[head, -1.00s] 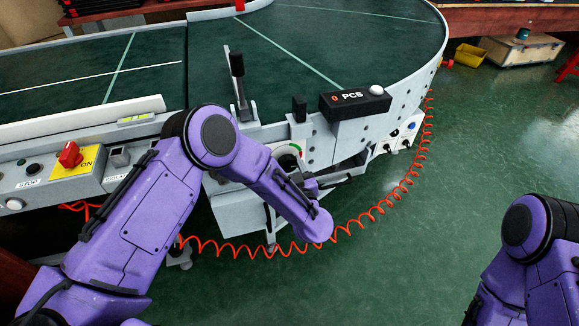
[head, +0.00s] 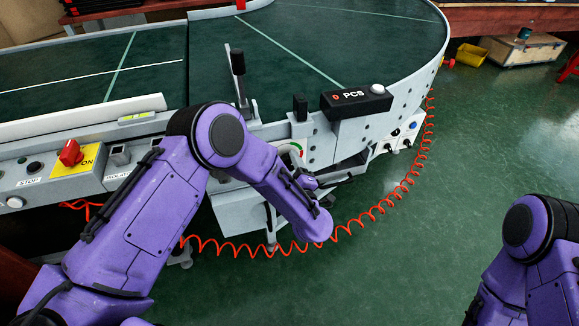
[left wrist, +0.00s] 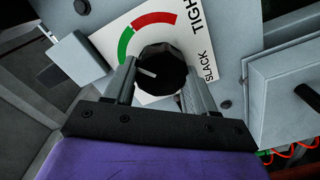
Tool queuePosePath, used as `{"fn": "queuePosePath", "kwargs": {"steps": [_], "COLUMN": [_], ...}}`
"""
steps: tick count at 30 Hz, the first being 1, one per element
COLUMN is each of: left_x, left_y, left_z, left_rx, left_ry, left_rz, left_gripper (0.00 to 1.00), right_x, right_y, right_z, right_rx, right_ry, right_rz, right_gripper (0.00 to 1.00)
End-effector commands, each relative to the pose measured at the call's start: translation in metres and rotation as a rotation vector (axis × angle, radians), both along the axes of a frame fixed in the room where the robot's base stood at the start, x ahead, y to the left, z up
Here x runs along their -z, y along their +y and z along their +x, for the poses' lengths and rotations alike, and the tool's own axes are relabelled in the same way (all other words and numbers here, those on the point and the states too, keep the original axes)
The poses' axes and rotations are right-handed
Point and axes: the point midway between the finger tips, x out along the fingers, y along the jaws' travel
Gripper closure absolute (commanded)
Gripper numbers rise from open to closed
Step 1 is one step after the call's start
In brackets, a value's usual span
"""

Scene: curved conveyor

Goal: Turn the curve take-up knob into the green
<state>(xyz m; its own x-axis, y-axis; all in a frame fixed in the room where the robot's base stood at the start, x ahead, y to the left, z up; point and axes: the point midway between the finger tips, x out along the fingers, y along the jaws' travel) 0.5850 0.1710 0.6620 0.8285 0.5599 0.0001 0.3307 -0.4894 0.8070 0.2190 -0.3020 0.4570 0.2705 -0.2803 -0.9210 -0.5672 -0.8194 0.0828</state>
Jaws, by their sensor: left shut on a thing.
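The curve take-up knob (left wrist: 165,68) is black and faceted, with a white pointer line. It sits on a white dial plate (left wrist: 103,40) with a green arc (left wrist: 126,43), a red arc (left wrist: 157,20) and the words SLACK and TIGHT. The pointer aims left, toward the lower end of the green arc; I cannot tell if it lies inside. My left gripper (left wrist: 162,76) is shut on the knob, one finger each side. In the head view the dial plate (head: 296,147) shows only partly, behind my left arm. My right arm shows at lower right, its gripper out of view.
A black PCS counter box (head: 356,101) stands above and right of the dial on the conveyor's edge. A red coiled cable (head: 345,222) hangs below.

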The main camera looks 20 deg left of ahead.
Motion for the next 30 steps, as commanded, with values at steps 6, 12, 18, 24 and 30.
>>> {"fn": "queuePosePath", "kwargs": {"steps": [6,12,18,24,30], "left_x": [-0.0007,-0.0008,-0.0010,-0.0010,-0.0004], "left_y": [0.0002,0.0002,0.0002,0.0003,0.0003], "left_z": [0.0010,0.0010,0.0009,0.0010,0.0005], "left_rx": [0.002,0.002,0.001,0.001,0.000], "left_ry": [-0.046,-0.062,-0.065,-0.065,-0.063], "left_rz": [-0.064,-0.088,-0.090,-0.090,-0.090], "left_gripper": [0.75,0.75,0.75,0.41,0.19], "right_x": [0.0013,0.0015,0.0015,0.0015,0.0015], "right_y": [0.0000,0.0000,0.0000,0.0000,0.0000], "right_z": [0.0000,0.0000,0.0000,0.0000,0.0000], "right_rx": [0.000,0.000,0.000,0.000,0.000], "right_ry": [0.000,0.000,0.000,0.000,0.000], "right_rz": [0.000,0.000,0.000,0.000,0.000], "right_gripper": [1.00,1.00,1.00,1.00,1.00]}}
